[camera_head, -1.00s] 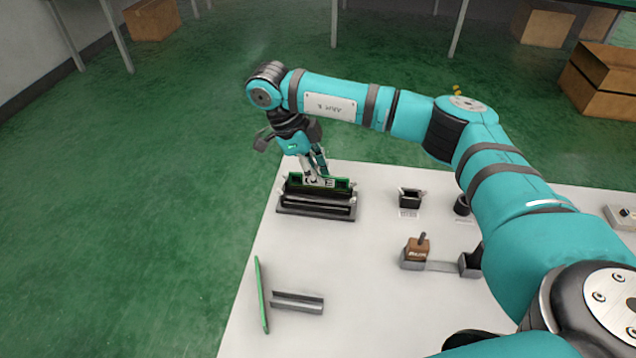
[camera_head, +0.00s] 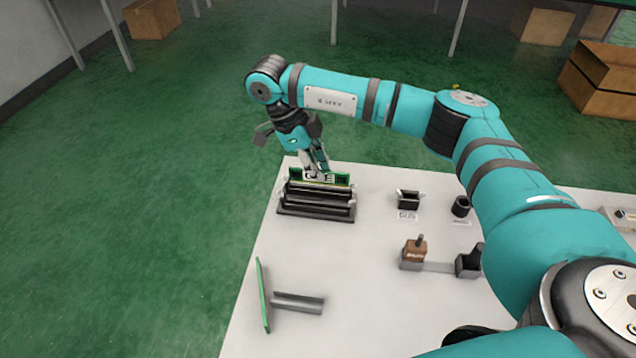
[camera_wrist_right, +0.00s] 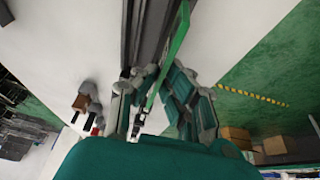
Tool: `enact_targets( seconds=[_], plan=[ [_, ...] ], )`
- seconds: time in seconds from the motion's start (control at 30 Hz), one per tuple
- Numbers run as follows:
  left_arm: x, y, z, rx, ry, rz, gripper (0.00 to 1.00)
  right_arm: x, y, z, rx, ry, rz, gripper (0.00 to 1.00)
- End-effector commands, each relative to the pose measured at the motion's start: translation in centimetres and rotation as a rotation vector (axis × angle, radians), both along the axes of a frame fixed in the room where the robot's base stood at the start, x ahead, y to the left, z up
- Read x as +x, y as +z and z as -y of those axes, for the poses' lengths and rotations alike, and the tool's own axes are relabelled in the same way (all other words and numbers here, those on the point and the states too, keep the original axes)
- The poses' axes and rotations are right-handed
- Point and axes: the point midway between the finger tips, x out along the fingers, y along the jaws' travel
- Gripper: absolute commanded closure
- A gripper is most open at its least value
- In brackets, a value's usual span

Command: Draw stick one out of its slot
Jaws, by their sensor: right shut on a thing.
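A green stick (camera_head: 341,179) with dark chips stands on edge at the back of the dark slot fixture (camera_head: 316,210) on the table. I take it to be stick one. My right gripper (camera_head: 318,170) reaches down from above and is shut on its upper edge. In the right wrist view the green stick (camera_wrist_right: 178,38) runs between the fingers, beside the dark fixture (camera_wrist_right: 150,35). Whether its lower edge is still inside the slot cannot be told. My left gripper is not in view.
A small black holder (camera_head: 408,199), a black cup (camera_head: 460,206) and a brown block (camera_head: 414,250) on a grey base are to the right. The table between is clear.

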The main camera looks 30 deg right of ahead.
Motion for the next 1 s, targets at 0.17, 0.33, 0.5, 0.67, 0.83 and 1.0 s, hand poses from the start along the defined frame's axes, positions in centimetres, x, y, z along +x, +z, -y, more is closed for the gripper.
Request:
enact_targets(
  seconds=[0.17,0.33,0.5,0.67,0.83,1.0],
  plan=[
    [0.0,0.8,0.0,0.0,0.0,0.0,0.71,0.0,0.9,0.0,-0.001,0.0,0.001,1.0],
    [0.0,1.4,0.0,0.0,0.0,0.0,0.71,0.0,1.6,0.0,-0.001,-0.001,0.001,1.0],
    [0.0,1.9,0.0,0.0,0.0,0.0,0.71,0.0,2.3,0.0,-0.001,-0.001,0.001,1.0],
    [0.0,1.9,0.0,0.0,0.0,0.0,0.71,0.0,2.3,0.0,-0.001,0.0,0.001,1.0],
    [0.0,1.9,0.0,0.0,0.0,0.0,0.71,0.0,2.3,0.0,0.0,0.0,0.0,1.0],
    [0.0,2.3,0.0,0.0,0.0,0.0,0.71,0.0,2.8,0.0,-0.001,0.0,0.001,1.0]
  ],
)
